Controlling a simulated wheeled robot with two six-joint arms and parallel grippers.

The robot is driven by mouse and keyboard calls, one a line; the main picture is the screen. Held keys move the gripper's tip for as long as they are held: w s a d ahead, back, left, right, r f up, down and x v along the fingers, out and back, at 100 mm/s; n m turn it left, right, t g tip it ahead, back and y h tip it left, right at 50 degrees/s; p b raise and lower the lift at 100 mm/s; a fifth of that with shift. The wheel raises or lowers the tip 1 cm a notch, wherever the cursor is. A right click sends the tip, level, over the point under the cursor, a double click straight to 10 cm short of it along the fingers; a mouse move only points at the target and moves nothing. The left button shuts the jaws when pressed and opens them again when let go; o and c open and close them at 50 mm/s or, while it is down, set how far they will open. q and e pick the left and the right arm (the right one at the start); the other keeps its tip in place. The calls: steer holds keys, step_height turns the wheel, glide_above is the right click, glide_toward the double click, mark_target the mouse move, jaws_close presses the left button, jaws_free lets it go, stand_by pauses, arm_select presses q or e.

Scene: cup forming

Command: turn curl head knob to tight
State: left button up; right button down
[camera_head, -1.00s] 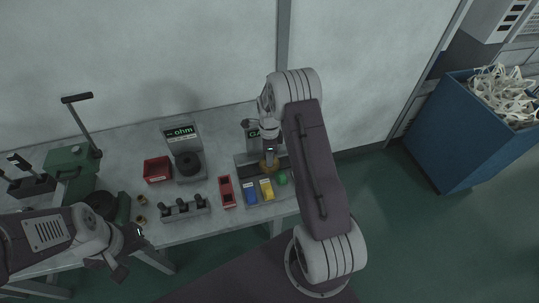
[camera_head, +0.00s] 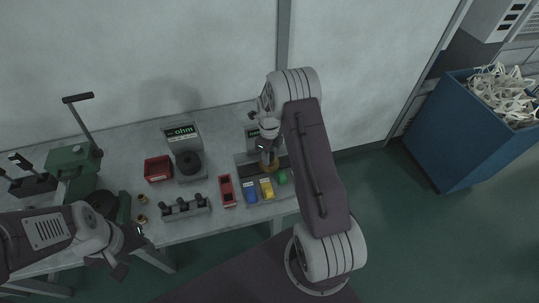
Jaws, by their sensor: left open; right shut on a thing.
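My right gripper (camera_head: 268,158) points down at the right end of the bench, shut on a small brownish knob (camera_head: 269,167) on a dark fixture (camera_head: 246,173). The arm and gripper hide much of the knob, and I cannot read its setting. I cannot tell for sure that this is the curl head knob. My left gripper (camera_head: 133,241) is open and empty, in front of the bench's near edge at the lower left.
A green lever press (camera_head: 72,160) stands at the left. A blue crate (camera_head: 447,140) is at right.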

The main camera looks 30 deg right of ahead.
steer(key=shift+w+r, duration=0.15)
steer(key=shift+w, duration=0.05)
steer(key=c, duration=0.9)
jaws_free()
steer(key=shift+c, duration=0.2)
steer(key=shift+s, duration=0.1)
step_height(320, 180, up, 9)
steer(key=shift+b, duration=0.55)
